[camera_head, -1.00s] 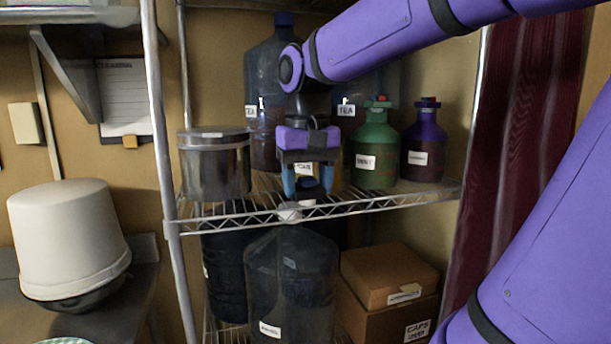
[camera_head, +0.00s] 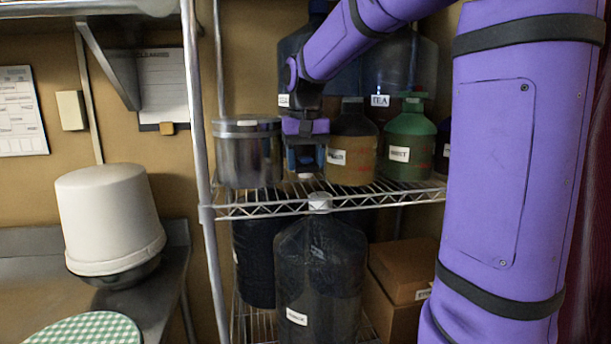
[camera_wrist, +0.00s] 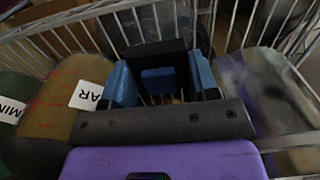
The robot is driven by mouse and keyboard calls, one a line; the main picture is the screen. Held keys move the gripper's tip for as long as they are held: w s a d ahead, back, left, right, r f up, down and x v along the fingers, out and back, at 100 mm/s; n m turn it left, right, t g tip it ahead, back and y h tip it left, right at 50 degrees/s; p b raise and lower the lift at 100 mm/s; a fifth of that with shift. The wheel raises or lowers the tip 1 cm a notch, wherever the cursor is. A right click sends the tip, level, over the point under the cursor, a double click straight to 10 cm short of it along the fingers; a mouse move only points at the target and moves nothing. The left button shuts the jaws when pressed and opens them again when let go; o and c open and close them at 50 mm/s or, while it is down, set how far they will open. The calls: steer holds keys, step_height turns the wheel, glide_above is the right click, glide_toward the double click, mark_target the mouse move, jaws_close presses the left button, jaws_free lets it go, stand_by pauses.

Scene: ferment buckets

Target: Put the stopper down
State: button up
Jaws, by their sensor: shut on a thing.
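My gripper (camera_head: 305,160) is at the front of the wire shelf (camera_head: 330,196), between the metal pot and the amber jug. In the head view the stopper is mostly hidden by the gripper, and a small pale part shows just below the fingertips. I cannot tell whether the stopper touches the shelf wires.
The metal pot (camera_head: 248,152) stands left of my gripper. The amber jug (camera_head: 352,155) and green jug (camera_head: 408,148) stand right. Large tea jugs stand behind. A big dark jug (camera_head: 318,270) and cardboard boxes (camera_head: 400,270) are below. A white bucket (camera_head: 108,220) sits at left.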

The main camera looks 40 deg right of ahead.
mark_target(305, 163)
steer(key=shift+f, duration=1.7)
steer(key=shift+f, duration=0.15)
steer(key=o, duration=0.9)
